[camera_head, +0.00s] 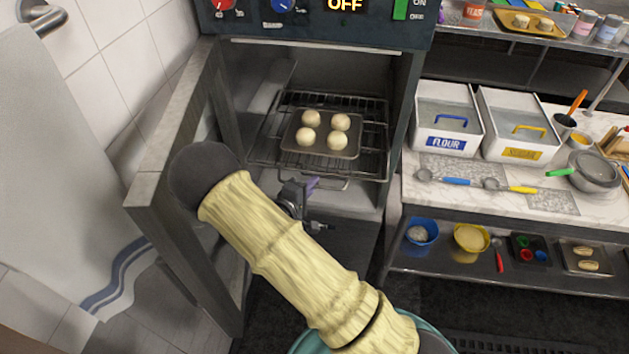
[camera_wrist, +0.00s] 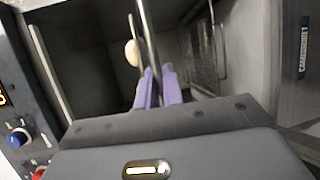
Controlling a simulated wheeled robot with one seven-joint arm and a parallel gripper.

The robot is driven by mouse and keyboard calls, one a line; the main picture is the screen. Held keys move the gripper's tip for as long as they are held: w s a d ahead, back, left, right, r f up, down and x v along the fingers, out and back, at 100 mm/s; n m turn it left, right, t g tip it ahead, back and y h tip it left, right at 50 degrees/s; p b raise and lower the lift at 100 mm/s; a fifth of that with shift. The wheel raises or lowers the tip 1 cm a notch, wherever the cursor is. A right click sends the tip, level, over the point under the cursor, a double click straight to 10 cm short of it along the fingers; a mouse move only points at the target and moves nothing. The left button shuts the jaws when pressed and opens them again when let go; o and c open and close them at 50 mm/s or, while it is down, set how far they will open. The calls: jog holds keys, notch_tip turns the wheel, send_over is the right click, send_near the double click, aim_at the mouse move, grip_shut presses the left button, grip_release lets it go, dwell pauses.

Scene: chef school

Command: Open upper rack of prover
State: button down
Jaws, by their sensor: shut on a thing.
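The prover (camera_head: 300,62) stands open, with its door (camera_head: 165,165) swung out to the left. Its upper wire rack (camera_head: 372,145) carries a baking tray (camera_head: 291,132) with several pale dough balls (camera_head: 311,118). My gripper (camera_head: 312,184) is at the front edge of this rack. In the wrist view, my purple fingers (camera_wrist: 158,88) are shut on a metal bar of the rack (camera_wrist: 148,40). A dough ball (camera_wrist: 132,52) shows just beyond them. My arm hides part of the prover's lower interior, and I cannot tell how far out the rack is.
Another wire rack (camera_wrist: 207,55) shows at the right in the wrist view. A towel (camera_head: 55,150) hangs left of the door. A counter (camera_head: 500,172) on the right bears flour (camera_head: 447,120) and sugar (camera_head: 518,125) bins. The dark floor (camera_head: 450,310) below is clear.

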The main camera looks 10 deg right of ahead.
jog(key=shift+s+a, duration=0.15)
jog(key=c, duration=1.5)
grip_release()
jog(key=shift+c, duration=0.2)
jog(key=shift+d, duration=0.2)
jog(key=b+v, duration=0.2)
jog(key=v, duration=0.5)
jog(key=shift+a+b, duration=0.2)
jog(key=shift+b, duration=0.2)
jog(key=shift+f, duration=0.1)
